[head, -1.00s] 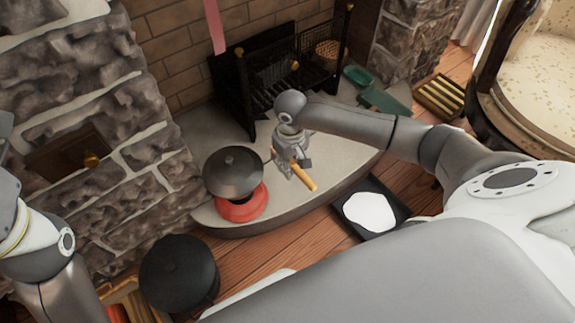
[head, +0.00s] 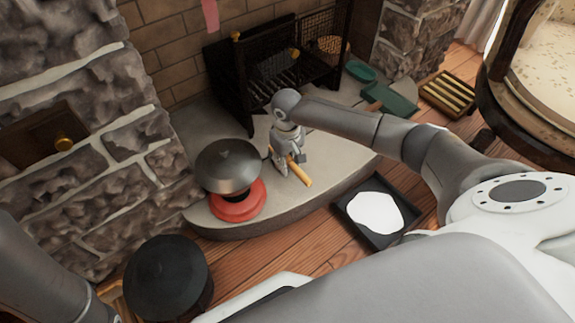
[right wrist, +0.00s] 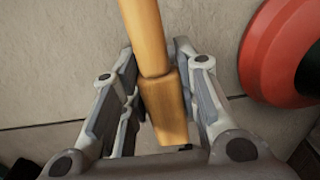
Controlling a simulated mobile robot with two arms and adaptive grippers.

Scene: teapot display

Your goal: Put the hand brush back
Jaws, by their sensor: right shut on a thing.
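The hand brush shows as a plain wooden handle (head: 301,172) low over the pale stone hearth. My right gripper (head: 290,160) is shut on this handle, which sticks out to the lower right of the fingers. In the right wrist view the handle (right wrist: 146,40) runs between the two fingers (right wrist: 160,100) and out of the top edge. Its bristles are not visible. I cannot tell whether the handle touches the stone. My left arm shows at the lower left, but its gripper is out of view.
A dark lidded pot (head: 228,167) on a red base (head: 238,203) stands left of my right gripper. A black fire grate (head: 240,95) is behind. A black tray (head: 345,205), a green dustpan-like thing (head: 392,100), a slatted wooden rack (head: 447,92) and a black pot (head: 167,275) are around.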

